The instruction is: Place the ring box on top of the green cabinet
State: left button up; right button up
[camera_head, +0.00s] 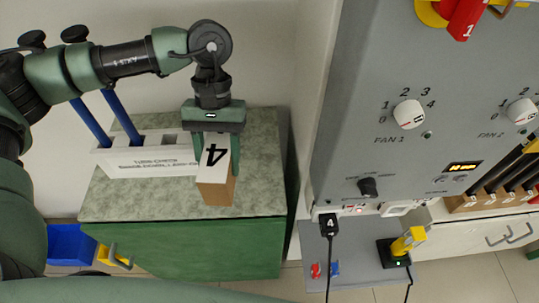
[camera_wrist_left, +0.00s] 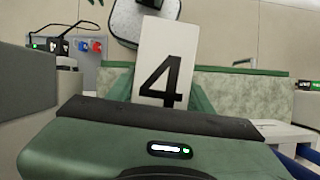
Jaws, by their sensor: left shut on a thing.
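The ring box, which I take to be the brown box with a white face marked 4 (camera_head: 215,188), is between the fingers of my left gripper (camera_head: 216,160). Its white face also shows in the left wrist view (camera_wrist_left: 163,62), between the green fingers (camera_wrist_left: 165,95). The gripper is shut on it and points down over the green cabinet (camera_head: 258,180), which has a speckled grey-green top. The box is over the middle of that top; I cannot tell whether it touches it. My right gripper is not in view.
A white labelled rack (camera_head: 160,162) with blue rods stands on the cabinet, close to the box's left. A grey control panel (camera_head: 350,120) with knobs rises to the right. A blue bin (camera_head: 72,246) is at lower left. The cabinet top right of the box is clear.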

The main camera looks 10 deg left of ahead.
pick_arm(q)
jog(key=w+d+r+n+t+h+b, duration=0.2)
jog(key=w+r+n+t+b, duration=0.15)
jog(key=w+n, duration=0.45)
jog(key=w+d+r+n+t+h+b, duration=0.15)
jog(key=w+r+n+b, duration=0.3)
jog(key=n, duration=0.65)
jog(key=shift+t, duration=0.3)
notch_tip(320, 180, down, 20)
jog(key=shift+s+a+r+p, duration=0.1)
jog(key=shift+s+p, duration=0.05)
jog(key=shift+p, duration=1.05)
jog(key=shift+f, duration=0.25)
jog(key=o, duration=1.6)
jog(key=shift+c, duration=0.2)
jog(key=shift+r, duration=0.1)
